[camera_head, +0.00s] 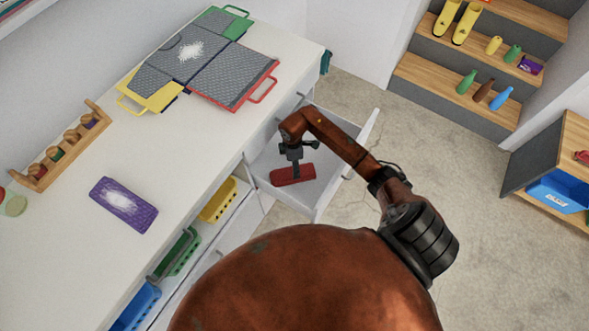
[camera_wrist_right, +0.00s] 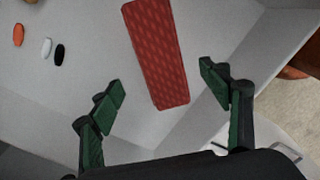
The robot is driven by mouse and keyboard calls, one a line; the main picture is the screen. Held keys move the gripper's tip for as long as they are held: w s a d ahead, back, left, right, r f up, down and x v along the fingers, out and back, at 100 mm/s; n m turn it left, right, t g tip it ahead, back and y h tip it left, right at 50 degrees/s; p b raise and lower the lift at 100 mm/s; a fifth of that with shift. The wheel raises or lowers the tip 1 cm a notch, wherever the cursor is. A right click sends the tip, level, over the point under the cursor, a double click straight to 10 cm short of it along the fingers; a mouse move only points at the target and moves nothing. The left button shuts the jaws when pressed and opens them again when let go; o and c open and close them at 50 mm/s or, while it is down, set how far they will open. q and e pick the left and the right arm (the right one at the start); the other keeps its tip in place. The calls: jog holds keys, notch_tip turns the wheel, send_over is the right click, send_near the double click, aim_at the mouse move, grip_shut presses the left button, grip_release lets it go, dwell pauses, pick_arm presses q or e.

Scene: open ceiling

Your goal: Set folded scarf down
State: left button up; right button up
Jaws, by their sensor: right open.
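A red patterned folded scarf (camera_head: 293,175) lies flat inside the open white drawer (camera_head: 325,125). In the right wrist view the scarf (camera_wrist_right: 158,55) is a long narrow strip on the drawer floor. My right gripper (camera_head: 296,164) points down over the scarf. In the right wrist view my right gripper (camera_wrist_right: 161,80) is open, with one green finger on either side of the scarf and gaps between. Whether the scarf touches the fingers at depth is hard to tell. A purple folded cloth (camera_head: 124,204) with a pale patch lies on the counter. My left gripper is not in view.
Small orange (camera_wrist_right: 18,34), white (camera_wrist_right: 46,47) and black (camera_wrist_right: 59,54) ovals lie in the drawer. Its walls surround the gripper closely. The counter (camera_head: 215,125) holds colourful folders (camera_head: 180,70) and a wooden rack (camera_head: 65,148). Shelves (camera_head: 475,60) stand across open floor.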

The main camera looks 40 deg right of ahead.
jog(key=shift+r+p, duration=0.3)
jog(key=shift+r, duration=1.4)
